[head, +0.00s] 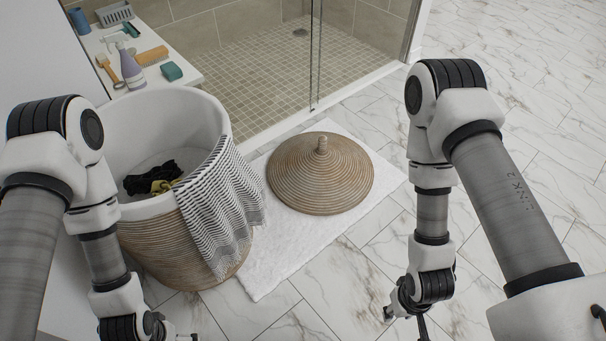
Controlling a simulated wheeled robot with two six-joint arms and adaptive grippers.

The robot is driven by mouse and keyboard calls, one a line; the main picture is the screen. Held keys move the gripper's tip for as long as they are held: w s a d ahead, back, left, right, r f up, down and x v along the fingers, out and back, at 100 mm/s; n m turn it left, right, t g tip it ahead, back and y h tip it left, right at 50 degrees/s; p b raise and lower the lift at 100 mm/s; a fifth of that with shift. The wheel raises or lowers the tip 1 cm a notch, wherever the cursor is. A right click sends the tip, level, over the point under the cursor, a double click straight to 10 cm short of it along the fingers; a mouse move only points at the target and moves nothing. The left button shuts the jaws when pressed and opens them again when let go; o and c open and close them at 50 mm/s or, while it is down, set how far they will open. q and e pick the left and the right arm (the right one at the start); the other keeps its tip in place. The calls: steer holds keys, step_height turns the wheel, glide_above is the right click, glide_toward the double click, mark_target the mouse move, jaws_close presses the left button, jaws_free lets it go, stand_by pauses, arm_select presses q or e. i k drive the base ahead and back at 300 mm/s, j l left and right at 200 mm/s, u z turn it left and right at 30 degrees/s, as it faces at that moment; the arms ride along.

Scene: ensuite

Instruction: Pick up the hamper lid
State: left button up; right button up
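The hamper lid (320,178) is a round, woven tan cone with a short knob (322,145) on top. It lies knob up on the white bath mat (270,275), to the right of the hamper. The hamper (180,248) is a woven basket with a white lining, open at the top, with dark items inside. My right gripper (402,322) is low at the bottom right, apart from the lid and nearer to me; its fingers are too small to read. My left arm is in front of the hamper, and only a sliver of its end shows at the bottom edge.
A striped towel (222,205) hangs over the hamper's right rim. A white ledge (190,76) behind holds a spray bottle (130,68), brushes and a teal block (171,71). A glass shower screen stands behind the mat. Marble floor is clear on the right.

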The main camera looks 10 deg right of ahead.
mark_target(317, 173)
steer(key=i+l+z, duration=0.3)
steer(key=i+l, duration=0.35)
steer(key=l, duration=0.3)
steer(key=i+l+z, duration=0.3)
steer(key=i+l, duration=0.4)
steer(key=l, duration=0.1)
